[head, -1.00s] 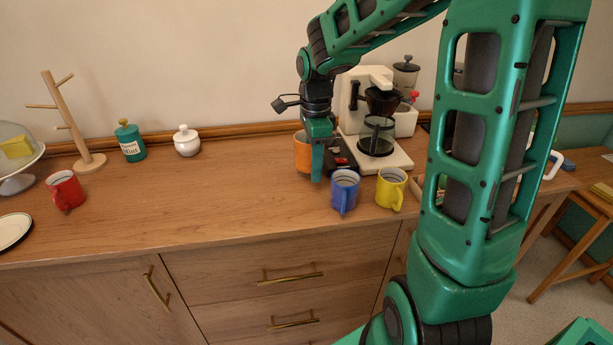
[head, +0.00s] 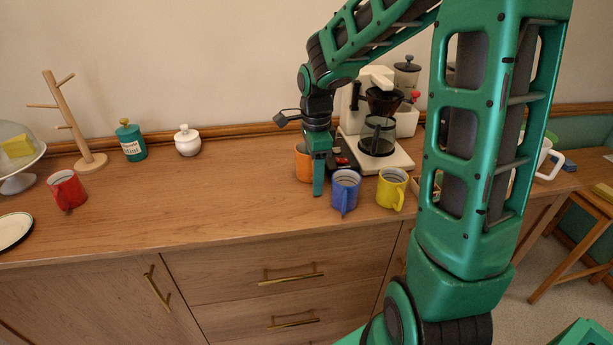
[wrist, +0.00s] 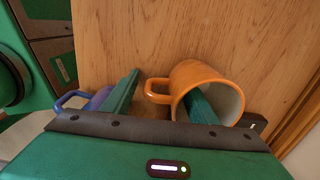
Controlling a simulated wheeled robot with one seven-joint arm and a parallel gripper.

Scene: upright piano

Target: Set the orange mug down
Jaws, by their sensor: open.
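The orange mug (head: 302,164) is on the wooden counter, left of the blue mug, partly hidden behind my gripper (head: 318,190) in the head view. In the wrist view the orange mug (wrist: 200,78) shows its open mouth, with its handle toward the left. My gripper (wrist: 163,98) is open there. One green finger reaches into the mug's mouth. The other finger is outside, between the handle and the blue mug. The mug's wall and handle lie between the fingers. Whether a finger touches the mug, I cannot tell.
The blue mug (head: 345,190) stands close to my gripper on the right, with the yellow mug (head: 392,188) beyond it. A coffee maker (head: 378,135) is behind. A red mug (head: 67,190) and a mug tree (head: 78,125) are at the left. The counter (head: 200,205) between is clear.

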